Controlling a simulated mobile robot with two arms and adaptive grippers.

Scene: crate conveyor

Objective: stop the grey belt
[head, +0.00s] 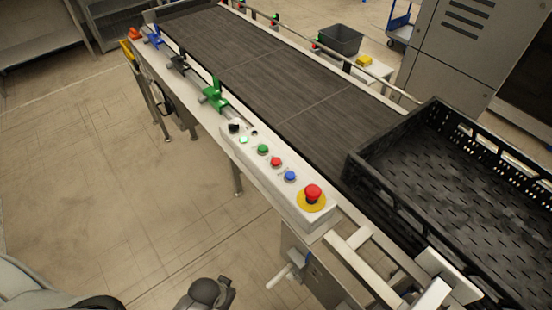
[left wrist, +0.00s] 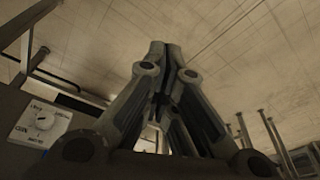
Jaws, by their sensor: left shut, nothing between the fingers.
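The grey belt (head: 250,75) runs from the upper left toward the black crate. A pale control box (head: 290,208) is fixed along its near side. It carries a black knob (head: 234,127), a lit green button (head: 243,140), a green button (head: 263,149), a red button (head: 276,161), a blue button (head: 290,176) and a red mushroom button on a yellow disc (head: 313,193). My left gripper (left wrist: 157,48) is shut and empty in the left wrist view. A dark part of my left arm shows low in the head view, apart from the box. My right gripper is not in view.
A large black crate (head: 352,166) stands at the belt's near right end. Green (head: 213,95), black and blue clamps line the belt's near edge. A white dial plate (left wrist: 42,122) shows left in the wrist view. The floor (head: 90,180) at left is clear.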

